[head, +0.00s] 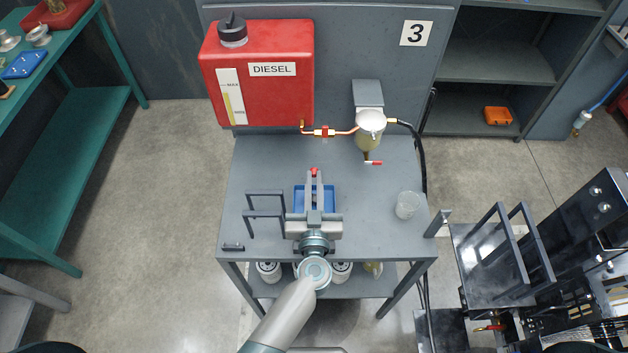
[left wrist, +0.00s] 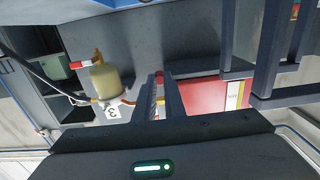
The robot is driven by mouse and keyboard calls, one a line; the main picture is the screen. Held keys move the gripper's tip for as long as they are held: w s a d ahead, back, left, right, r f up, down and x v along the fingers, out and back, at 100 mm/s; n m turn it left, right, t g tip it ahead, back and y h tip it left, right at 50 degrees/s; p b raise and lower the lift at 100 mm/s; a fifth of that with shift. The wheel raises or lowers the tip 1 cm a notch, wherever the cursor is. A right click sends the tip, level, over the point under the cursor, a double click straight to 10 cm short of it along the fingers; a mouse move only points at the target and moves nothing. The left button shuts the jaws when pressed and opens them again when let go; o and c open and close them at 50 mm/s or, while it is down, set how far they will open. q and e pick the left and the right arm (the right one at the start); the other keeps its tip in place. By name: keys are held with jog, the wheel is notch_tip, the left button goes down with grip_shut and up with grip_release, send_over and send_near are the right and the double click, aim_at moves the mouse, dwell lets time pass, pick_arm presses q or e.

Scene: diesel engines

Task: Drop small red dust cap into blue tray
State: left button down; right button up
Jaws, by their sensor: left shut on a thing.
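The small red dust cap (head: 314,171) is held at the tips of my left gripper (head: 314,176), which is shut on it. The blue tray (head: 330,197) is on the grey bench top, partly hidden beneath my gripper. In the head view, the fingertips and cap appear just beyond the tray's far edge; their height above the bench is hard to tell. My right gripper is in neither view.
A grey metal bracket (head: 265,213) stands left of the tray. A clear cup (head: 407,205) stands to its right. A red diesel tank (head: 257,95) and a fuel filter bowl (head: 369,135) are at the back. The bench (head: 262,165) is clear around the tray's far side.

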pick_arm(q)
notch_tip(320, 180, down, 4)
jog(key=shift+f, duration=0.75)
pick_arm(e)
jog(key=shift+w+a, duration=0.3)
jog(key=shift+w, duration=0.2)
pick_arm(q)
jog(key=c, duration=1.8)
grip_release()
jog(key=shift+o, duration=0.2)
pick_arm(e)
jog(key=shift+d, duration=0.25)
pick_arm(q)
jog(key=shift+s, duration=0.15)
